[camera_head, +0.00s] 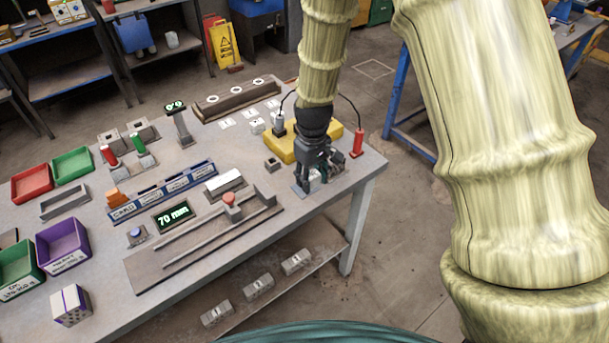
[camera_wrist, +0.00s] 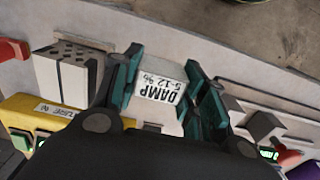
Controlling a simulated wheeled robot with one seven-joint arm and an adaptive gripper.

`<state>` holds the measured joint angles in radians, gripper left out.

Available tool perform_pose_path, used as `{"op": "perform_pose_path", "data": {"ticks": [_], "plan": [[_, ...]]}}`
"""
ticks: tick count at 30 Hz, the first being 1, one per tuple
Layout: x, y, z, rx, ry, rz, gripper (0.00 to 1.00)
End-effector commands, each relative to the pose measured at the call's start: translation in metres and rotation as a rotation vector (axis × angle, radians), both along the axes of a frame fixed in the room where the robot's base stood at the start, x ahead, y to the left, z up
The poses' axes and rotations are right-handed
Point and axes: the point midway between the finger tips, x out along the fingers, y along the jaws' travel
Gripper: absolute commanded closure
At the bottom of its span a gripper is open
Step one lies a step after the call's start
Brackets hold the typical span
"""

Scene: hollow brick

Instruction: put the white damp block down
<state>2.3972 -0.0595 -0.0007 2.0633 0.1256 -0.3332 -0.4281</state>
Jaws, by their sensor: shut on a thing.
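The white block (camera_wrist: 160,84) labelled "DAMP 5-12 %" sits between the two teal fingers of my gripper (camera_wrist: 163,92) in the wrist view. My gripper is shut on it. In the head view my gripper (camera_head: 312,180) is low over the right end of the grey table (camera_head: 240,235), in front of the yellow platform (camera_head: 302,144). Only a small pale part of the block shows there, between the dark fingers. I cannot tell whether the block touches the surface below it.
A red probe (camera_head: 357,143) with a cable stands by the yellow platform. A railed track with a red button (camera_head: 228,199) lies to the left. Red (camera_head: 31,184), green (camera_head: 72,165) and purple (camera_head: 62,244) bins stand far left. Several blocks lie on the lower shelf (camera_head: 275,285).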

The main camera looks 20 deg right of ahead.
Motion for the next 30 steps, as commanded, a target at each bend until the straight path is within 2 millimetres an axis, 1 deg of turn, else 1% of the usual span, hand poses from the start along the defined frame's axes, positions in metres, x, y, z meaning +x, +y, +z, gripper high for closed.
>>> {"op": "perform_pose_path", "data": {"ticks": [1,3,8,14,21,24,30], "plan": [[0.009,0.003,0.001,0.000,0.000,0.001,0.78],[0.018,0.006,0.000,0.000,0.001,-0.001,0.78],[0.030,0.009,-0.003,0.000,0.000,-0.001,0.78],[0.031,0.009,-0.009,0.000,0.002,-0.001,0.78],[0.030,0.009,-0.031,0.001,0.004,-0.001,0.78],[0.031,0.009,-0.037,0.000,0.000,-0.001,0.78],[0.031,0.009,-0.038,0.000,0.000,-0.001,0.78]]}}
